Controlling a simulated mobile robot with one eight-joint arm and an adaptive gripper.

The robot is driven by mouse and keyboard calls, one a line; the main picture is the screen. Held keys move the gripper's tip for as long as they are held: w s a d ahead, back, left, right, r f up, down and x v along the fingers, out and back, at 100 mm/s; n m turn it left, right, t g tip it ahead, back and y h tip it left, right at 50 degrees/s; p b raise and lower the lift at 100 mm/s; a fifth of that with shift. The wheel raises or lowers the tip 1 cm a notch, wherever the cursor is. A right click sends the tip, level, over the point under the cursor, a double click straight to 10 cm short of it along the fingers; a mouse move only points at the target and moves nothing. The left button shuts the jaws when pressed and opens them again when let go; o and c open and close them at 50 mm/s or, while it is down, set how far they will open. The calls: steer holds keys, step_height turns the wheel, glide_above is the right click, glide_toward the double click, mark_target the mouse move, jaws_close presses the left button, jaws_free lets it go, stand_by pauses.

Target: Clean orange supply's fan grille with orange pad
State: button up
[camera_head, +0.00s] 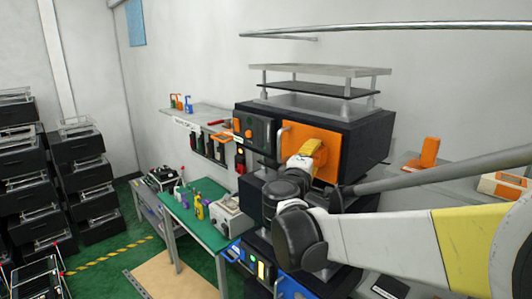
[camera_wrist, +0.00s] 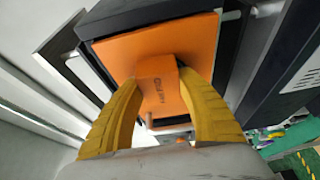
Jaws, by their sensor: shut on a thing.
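A metal rack (camera_head: 320,71) sits on top of the black unit. A green-topped bench (camera_head: 208,231) stands to the left, with a wall shelf (camera_head: 205,118) above it. An orange block (camera_head: 428,152) stands on a grey surface at right. Black units are stacked at far left.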

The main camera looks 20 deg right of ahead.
mark_target(301, 147)
steer(key=shift+s+d, duration=0.25)
steer(key=shift+s, duration=0.4)
steer(key=shift+s+d, duration=0.2)
steer(key=shift+s, duration=0.45)
steer(key=shift+w+a+b, duration=0.35)
steer(key=shift+w+a, duration=0.1)
steer(key=shift+w, duration=0.8)
steer(key=shift+w+a+b, duration=0.3)
steer(key=shift+w+a, duration=0.15)
steer(key=shift+w, duration=0.8)
steer(key=shift+w+a+b, duration=0.35)
steer(key=shift+w+a, duration=0.1)
steer(key=shift+w, duration=0.8)
steer(key=shift+s+a, duration=0.35)
steer(key=shift+a, duration=0.6)
steer(key=shift+s+a, duration=0.35)
steer(key=shift+a, duration=0.55)
steer(key=shift+s+a, duration=0.35)
steer(key=shift+a, duration=0.6)
steer(key=a, duration=0.1)
steer(key=s+a, duration=0.1)
steer(key=shift+a, duration=0.4)
